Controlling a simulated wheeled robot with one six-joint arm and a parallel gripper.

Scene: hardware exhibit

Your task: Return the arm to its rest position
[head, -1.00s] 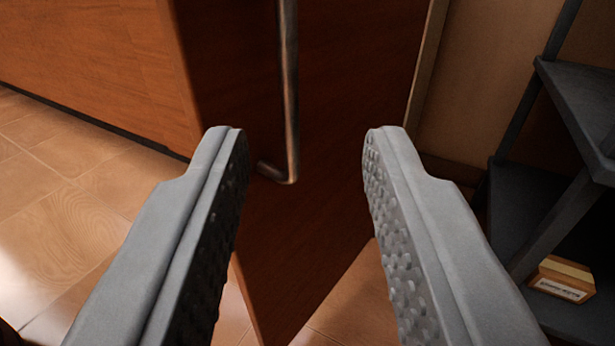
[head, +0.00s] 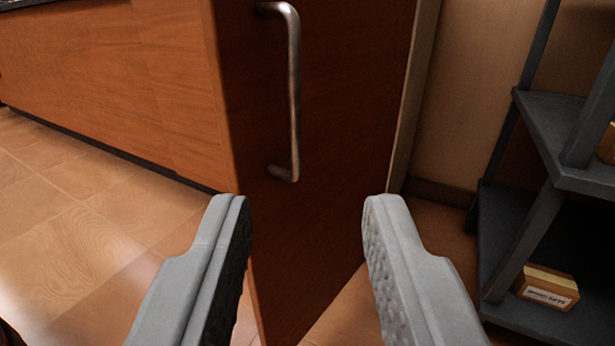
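My gripper (head: 305,210) is in the lower middle of the head view. Its two grey fingers with studded inner faces stand wide apart, and nothing is between them. Ahead of it is a dark reddish-brown wooden door (head: 345,130) with a vertical metal bar handle (head: 294,95). Both ends of the handle show above the fingertips, and the fingers do not hold it. The rest of my arm is not in view.
A wooden counter front (head: 110,80) runs along the left. A dark grey shelf unit (head: 555,135) stands at the right, with a small labelled box (head: 547,288) on its lower shelf. Tiled floor (head: 80,230) at the left is clear.

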